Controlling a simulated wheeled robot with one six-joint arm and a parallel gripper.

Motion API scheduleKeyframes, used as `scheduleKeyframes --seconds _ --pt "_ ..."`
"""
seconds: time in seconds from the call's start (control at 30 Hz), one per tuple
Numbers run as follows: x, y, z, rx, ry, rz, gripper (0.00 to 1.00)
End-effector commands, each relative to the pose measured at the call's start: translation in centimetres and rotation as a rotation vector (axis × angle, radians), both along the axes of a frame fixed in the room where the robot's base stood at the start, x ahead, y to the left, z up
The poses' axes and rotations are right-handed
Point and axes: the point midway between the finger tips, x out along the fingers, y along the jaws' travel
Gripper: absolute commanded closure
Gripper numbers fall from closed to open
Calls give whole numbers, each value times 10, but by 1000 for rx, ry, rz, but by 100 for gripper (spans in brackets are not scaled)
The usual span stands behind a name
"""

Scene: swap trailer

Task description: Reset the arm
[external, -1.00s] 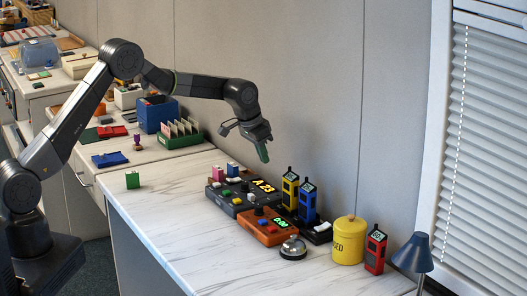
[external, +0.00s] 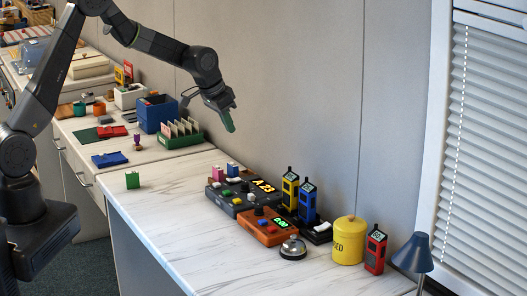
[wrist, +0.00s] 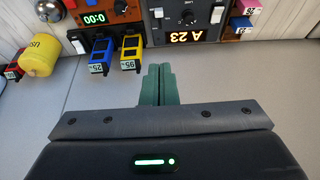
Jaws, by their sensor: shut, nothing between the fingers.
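My gripper (external: 229,122) hangs in the air above the far side of the marble-topped counter (external: 165,225), near the wall. In the wrist view its two green fingers (wrist: 158,84) are together with nothing between them. My arm reaches across from the left, bent at the elbow, with the gripper tilted down to the right. The dark console with the "A 23" display (external: 228,203) stands below the gripper, well apart from it.
On the counter are an orange timer box (external: 262,232), yellow (external: 290,188) and blue (external: 307,200) handsets, a bell (external: 293,248), a yellow canister (external: 349,240), a red handset (external: 375,252) and a blue lamp (external: 414,254). The counter's front is clear.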

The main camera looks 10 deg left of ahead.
Motion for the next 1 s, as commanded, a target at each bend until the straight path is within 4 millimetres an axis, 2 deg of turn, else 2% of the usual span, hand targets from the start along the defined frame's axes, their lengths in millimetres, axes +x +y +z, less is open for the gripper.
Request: scheduleKeyframes --seconds 0.03,0.07,0.1,0.13,0.3,0.7,0.87,1.0 --pt "-5 5 11 -2 -1 1 100" --pt "-7 7 13 -2 -3 1 100" --pt "-5 5 -2 -1 0 1 100" --pt "-3 3 -8 -1 0 1 100" --pt "2 -2 -23 -2 -2 0 100" --pt "4 -5 -27 -3 -3 0 100" --pt "-6 -7 -14 -4 -4 -3 69" --pt "-42 -10 21 -6 -7 -9 41"
